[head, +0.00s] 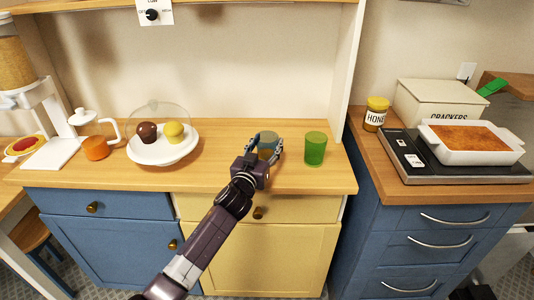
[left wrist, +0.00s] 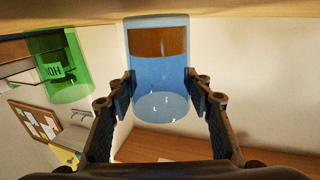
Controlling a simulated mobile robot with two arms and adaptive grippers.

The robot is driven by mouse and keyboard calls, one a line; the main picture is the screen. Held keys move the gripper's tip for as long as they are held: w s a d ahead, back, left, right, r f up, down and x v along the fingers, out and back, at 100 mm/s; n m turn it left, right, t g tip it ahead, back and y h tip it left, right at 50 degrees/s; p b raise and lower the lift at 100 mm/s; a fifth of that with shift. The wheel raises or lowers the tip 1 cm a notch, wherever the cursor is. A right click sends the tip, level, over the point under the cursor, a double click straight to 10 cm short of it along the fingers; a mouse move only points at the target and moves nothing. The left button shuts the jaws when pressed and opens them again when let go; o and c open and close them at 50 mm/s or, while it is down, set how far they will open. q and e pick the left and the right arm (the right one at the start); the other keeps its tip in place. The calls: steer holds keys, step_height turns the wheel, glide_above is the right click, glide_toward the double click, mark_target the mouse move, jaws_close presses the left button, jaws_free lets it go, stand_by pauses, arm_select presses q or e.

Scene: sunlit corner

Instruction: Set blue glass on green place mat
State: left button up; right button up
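The blue glass (head: 268,143) is upright at the middle of the wooden counter, partly hidden by my left gripper (head: 266,145). In the left wrist view, the blue glass (left wrist: 158,85) is between the two pads of the left gripper (left wrist: 160,92). Both pads appear to touch its sides, so the gripper looks shut on it. Its base is at or close to the wooden surface; I cannot tell whether it is lifted. No green place mat shows in either view.
A green glass (head: 315,149) stands just right of the blue one. A honey jar (head: 376,114), crackers box (head: 440,103) and baking dish (head: 470,142) are on the right counter.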

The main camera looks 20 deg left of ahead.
arm_select(q)
steer(key=c, duration=0.8)
steer(key=shift+r, duration=0.15)
step_height(320, 180, up, 19)
steer(key=p, duration=0.1)
steer(key=s+d+f+h, duration=0.1)
steer(key=s+d+f, duration=0.4)
steer(key=s+f, duration=0.85)
steer(key=s+a+f+y, duration=0.1)
steer(key=s+a+f, duration=0.1)
steer(key=s, duration=1.5)
steer(key=shift+s+f, duration=0.2)
steer(key=shift+s, duration=0.15)
